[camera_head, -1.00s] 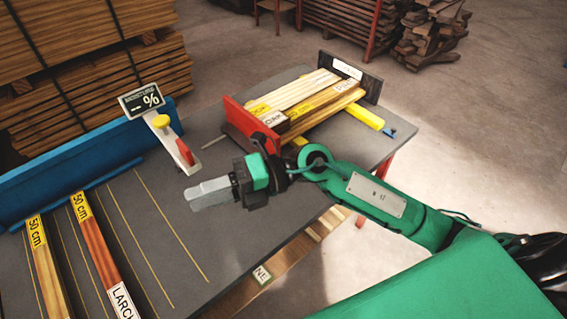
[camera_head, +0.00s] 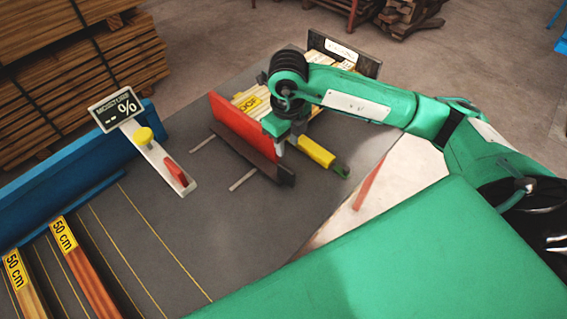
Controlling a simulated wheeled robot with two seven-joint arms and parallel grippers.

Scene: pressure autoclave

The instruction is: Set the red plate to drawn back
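The red plate (camera_head: 238,125) stands upright on the grey table, with a dark bar (camera_head: 250,158) along its near side. Labelled wooden pieces (camera_head: 248,101) lie behind it, toward a dark end plate (camera_head: 366,63). My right gripper (camera_head: 281,143) points down at the right end of the red plate, close to it. Its arm hides part of the wood. I cannot tell whether it touches the plate or whether its fingers are open. My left gripper is not in view.
A yellow bar with a green end (camera_head: 316,152) lies just right of my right gripper. A moisture meter (camera_head: 117,108) and a blue fence (camera_head: 70,185) are at the left. Two thin rods (camera_head: 242,180) lie before the plate. The grey table is clear at centre.

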